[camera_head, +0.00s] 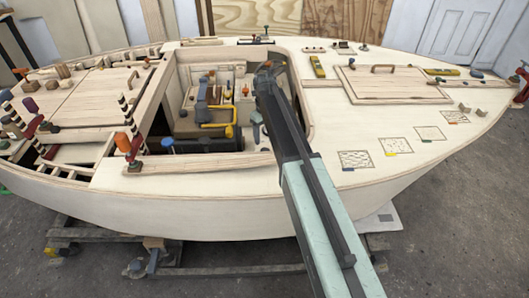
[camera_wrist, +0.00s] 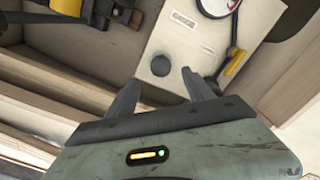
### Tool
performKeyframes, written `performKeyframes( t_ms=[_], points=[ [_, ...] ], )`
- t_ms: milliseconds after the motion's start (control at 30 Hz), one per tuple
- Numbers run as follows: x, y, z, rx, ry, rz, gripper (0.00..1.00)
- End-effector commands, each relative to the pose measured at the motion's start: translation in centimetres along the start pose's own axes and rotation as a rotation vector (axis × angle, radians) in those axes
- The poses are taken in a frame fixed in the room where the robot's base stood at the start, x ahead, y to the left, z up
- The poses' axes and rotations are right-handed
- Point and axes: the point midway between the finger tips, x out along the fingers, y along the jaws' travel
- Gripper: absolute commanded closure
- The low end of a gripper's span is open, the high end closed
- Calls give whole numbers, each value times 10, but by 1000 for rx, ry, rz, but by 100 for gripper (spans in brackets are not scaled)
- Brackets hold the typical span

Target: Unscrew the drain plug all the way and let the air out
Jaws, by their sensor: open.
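My gripper (camera_wrist: 160,88) is open, with two dark fingers spread apart in the wrist view. Between and just beyond the fingertips is a dark round knob (camera_wrist: 161,65) on a cream panel (camera_wrist: 190,50). It may be the drain plug, but I cannot tell for sure. Nothing shows held between the fingers, and the knob appears apart from them. A white-faced gauge (camera_wrist: 217,4) with a red mark is cut off at the top edge, beside a small printed label too blurred to read. In the head view my arm reaches over the hull's open well.
A yellow-handled lever (camera_wrist: 235,64) sits right of the knob. Wooden ledges flank the panel. In the head view, machinery with a yellow pipe (camera_head: 218,126) fills the well, bounded by a wooden rim (camera_head: 200,162). Clamps and tools lie on the deck.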

Motion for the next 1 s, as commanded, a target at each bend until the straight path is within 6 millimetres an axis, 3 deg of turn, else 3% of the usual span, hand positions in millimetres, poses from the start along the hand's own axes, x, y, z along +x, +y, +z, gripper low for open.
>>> performKeyframes(
  t_ms=[167,600,900,1000],
  points=[
    [10,0,0,0,0,0,39],
    [77,0,-1,-1,0,0,39],
    [76,0,-1,-1,0,0,39],
    [76,0,-1,-1,0,0,67]
  ],
)
